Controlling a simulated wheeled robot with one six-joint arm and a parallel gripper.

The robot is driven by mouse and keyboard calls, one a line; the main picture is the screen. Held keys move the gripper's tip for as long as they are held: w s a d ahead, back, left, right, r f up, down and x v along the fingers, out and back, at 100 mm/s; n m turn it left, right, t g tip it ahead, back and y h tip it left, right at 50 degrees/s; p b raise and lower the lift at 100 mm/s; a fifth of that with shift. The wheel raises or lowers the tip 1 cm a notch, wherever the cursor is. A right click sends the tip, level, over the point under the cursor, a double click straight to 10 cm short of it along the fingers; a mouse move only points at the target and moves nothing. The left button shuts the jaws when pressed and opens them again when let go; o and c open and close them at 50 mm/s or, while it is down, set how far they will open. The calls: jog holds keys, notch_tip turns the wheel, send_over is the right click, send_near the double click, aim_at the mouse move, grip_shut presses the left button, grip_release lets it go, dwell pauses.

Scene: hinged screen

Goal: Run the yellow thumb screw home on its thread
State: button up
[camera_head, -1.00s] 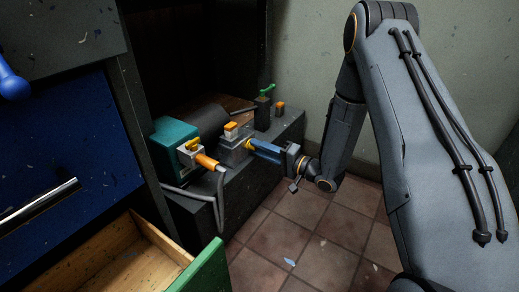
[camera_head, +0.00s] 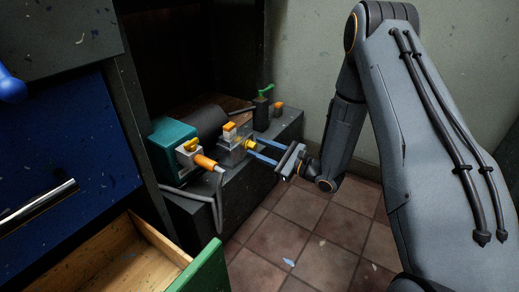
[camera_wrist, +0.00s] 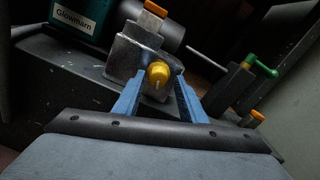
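The yellow thumb screw (camera_head: 250,145) sits on the near face of a grey metal block (camera_head: 231,153). In the wrist view the screw (camera_wrist: 158,72) faces me, with a small pale tip at its centre. How deep its thread sits is hidden. My gripper (camera_head: 255,147) has two blue fingers pointing at the block. In the wrist view my gripper (camera_wrist: 159,77) is open, one fingertip on each side of the screw. Gaps show between the fingers and the screw.
A teal machine (camera_head: 172,150) with an orange-tipped cable plug (camera_head: 205,161) stands left of the block. A green-handled valve (camera_head: 265,92) and an orange-capped post (camera_head: 278,109) stand behind. An open drawer (camera_head: 135,260) is at the front left.

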jog(key=shift+a, duration=0.25)
jog(key=shift+r+p, duration=0.15)
jog(key=shift+p, duration=0.35)
